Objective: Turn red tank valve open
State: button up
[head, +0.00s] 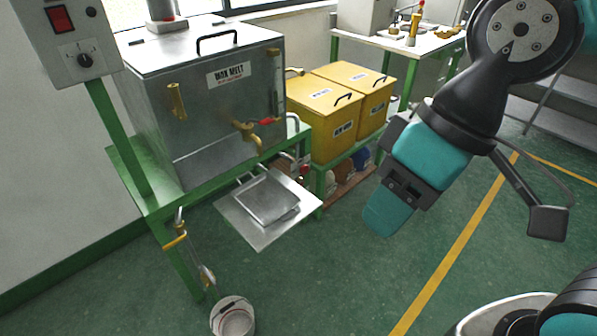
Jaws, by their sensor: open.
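The metal wax melt tank (205,95) stands on a green frame at the left. A brass valve (248,131) with a red handle (265,121) sits low on its front, near the right corner. The red handle points right, roughly level. My gripper (375,228) hangs over the floor at the right of the tank, pointing down and left. It is well apart from the valve and holds nothing visible. Its fingers are seen from the side, so the gap between them is hidden.
A metal shelf with a square tray (268,200) juts out below the valve. Yellow boxes (325,118) stand right of the tank. A control box (72,35) on a green post is at the left. A bucket (232,318) stands on the floor. The floor around my gripper is clear.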

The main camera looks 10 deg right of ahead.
aim_at(305, 169)
jog(key=u, duration=0.2)
jog(key=i, duration=0.9)
jog(key=z, duration=0.3)
